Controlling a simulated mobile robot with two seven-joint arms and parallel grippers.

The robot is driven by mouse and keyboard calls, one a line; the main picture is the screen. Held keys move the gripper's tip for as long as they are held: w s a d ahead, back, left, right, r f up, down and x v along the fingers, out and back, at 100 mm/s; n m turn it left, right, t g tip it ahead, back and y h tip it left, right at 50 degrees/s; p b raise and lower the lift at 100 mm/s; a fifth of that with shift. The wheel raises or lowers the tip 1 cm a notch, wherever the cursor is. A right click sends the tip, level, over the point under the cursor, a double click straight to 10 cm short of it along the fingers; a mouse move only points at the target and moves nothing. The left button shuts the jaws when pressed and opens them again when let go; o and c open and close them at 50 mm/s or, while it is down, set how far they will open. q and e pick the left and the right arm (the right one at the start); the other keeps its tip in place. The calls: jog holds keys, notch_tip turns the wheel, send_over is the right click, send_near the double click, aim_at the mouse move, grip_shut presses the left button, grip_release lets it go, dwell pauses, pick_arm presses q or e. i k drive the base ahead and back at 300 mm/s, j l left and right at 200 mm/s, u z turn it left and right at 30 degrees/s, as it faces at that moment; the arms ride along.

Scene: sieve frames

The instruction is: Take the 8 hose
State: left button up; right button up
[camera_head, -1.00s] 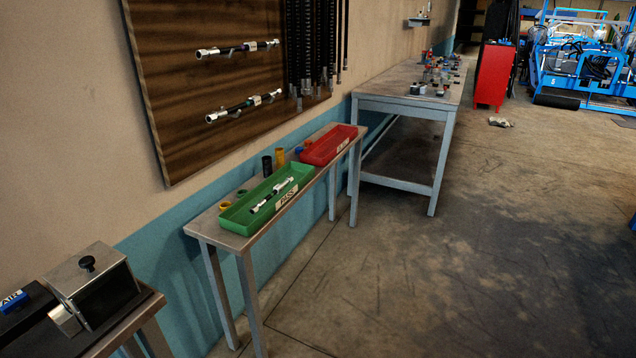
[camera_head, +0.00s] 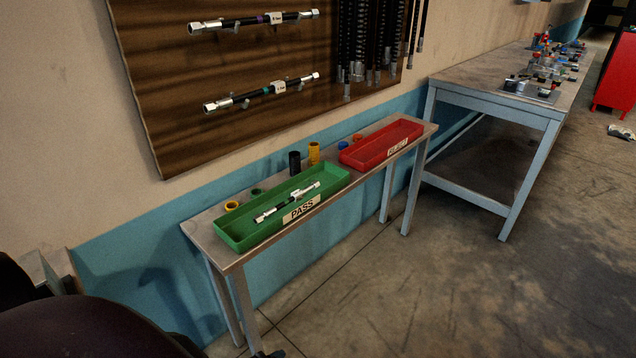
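Two short black hoses with silver end fittings hang on the brown wooden wall board. The upper hose (camera_head: 236,22) has a purple band and a white tag. The lower hose (camera_head: 251,97) has a teal band and a white tag. The writing on both tags is too small to read, so I cannot tell which is the 8 hose. A third short hose (camera_head: 282,204) with a white tag lies in the green PASS tray (camera_head: 232,247). Neither gripper can be made out. A dark rounded shape at lower left looks like part of my arm.
A red REJECT tray (camera_head: 405,133) stands right of the green one on a narrow table (camera_head: 205,239). Small coloured rings and cylinders stand behind the trays. Long black hoses (camera_head: 362,45) hang at the board's right. A workbench (camera_head: 450,80) stands beyond. Floor in front is clear.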

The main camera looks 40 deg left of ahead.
aim_at(298, 195)
jog(key=i+u, duration=0.25)
jog(key=u, duration=0.15)
jog(key=i+u, duration=0.35)
jog(key=i+l+u, duration=0.1)
jog(key=u, duration=0.3)
